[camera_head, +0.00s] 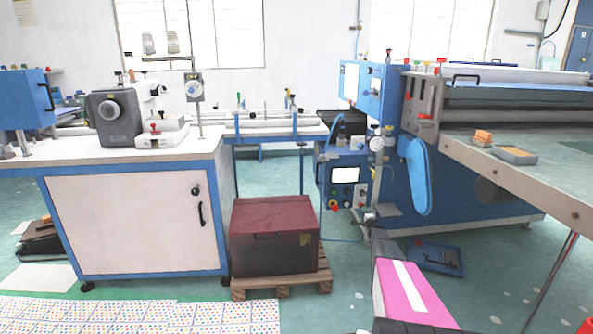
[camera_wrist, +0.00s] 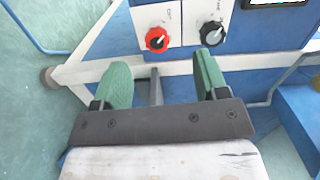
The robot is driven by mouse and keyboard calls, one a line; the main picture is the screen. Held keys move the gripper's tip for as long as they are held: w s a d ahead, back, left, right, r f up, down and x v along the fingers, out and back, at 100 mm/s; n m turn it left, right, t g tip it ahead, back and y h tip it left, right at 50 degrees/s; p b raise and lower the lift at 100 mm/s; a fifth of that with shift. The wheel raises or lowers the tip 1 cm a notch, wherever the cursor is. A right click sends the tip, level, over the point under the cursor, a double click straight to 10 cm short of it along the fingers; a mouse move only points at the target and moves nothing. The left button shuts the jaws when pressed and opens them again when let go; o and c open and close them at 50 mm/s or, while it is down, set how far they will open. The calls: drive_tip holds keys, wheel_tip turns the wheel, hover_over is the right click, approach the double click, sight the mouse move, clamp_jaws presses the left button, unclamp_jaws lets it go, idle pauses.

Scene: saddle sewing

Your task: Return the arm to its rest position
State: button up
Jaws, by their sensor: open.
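My gripper (camera_wrist: 162,62) is open, with two green fingers spread apart and nothing between them. In the wrist view the fingers point towards a white control panel with a red knob (camera_wrist: 157,40) and a black knob (camera_wrist: 212,33). No contact with either knob shows. In the head view my pink and white arm (camera_head: 405,290) reaches forward from the bottom right of centre. Its gripper end (camera_head: 370,215) is small there, just right of and below the machine's control panel (camera_head: 345,190).
A dark box with a red lid (camera_head: 275,215) stands on a wooden pallet (camera_head: 282,284) left of my arm. A white cabinet bench (camera_head: 130,225) is further left. A grey table (camera_head: 540,180) stands at right.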

drive_tip(key=s+a+r+n+g+y, duration=0.2)
drive_tip(key=s+a+r+n, duration=0.1)
drive_tip(key=s+a, duration=0.4)
drive_tip(key=s+a+r+n+g+y, duration=0.25)
drive_tip(key=s+a+n, duration=0.2)
drive_tip(key=a, duration=0.45)
drive_tip(key=s+a+r+n+g+y, duration=0.2)
drive_tip(key=s+a+r+y, duration=0.1)
drive_tip(key=s+a, duration=0.45)
drive_tip(key=s+a+r+n+g+h, duration=0.1)
drive_tip(key=s+a+n+g, duration=0.15)
drive_tip(key=s+a, duration=0.4)
drive_tip(key=s+a+r+n+g, duration=0.15)
drive_tip(key=s+a+g, duration=0.25)
drive_tip(key=s, duration=0.6)
drive_tip(key=s+d+r+n+g+h, duration=0.1)
drive_tip(key=s+h, duration=0.3)
drive_tip(key=s, duration=0.8)
drive_tip(key=s+r+n+g+h, duration=0.2)
drive_tip(key=s+r+g+h, duration=0.1)
drive_tip(key=s, duration=1)
drive_tip(key=shift+d+g+h, duration=0.4)
drive_tip(key=shift+g+h, duration=0.1)
drive_tip(key=shift+h, duration=0.05)
drive_tip(key=shift+w, duration=0.1)
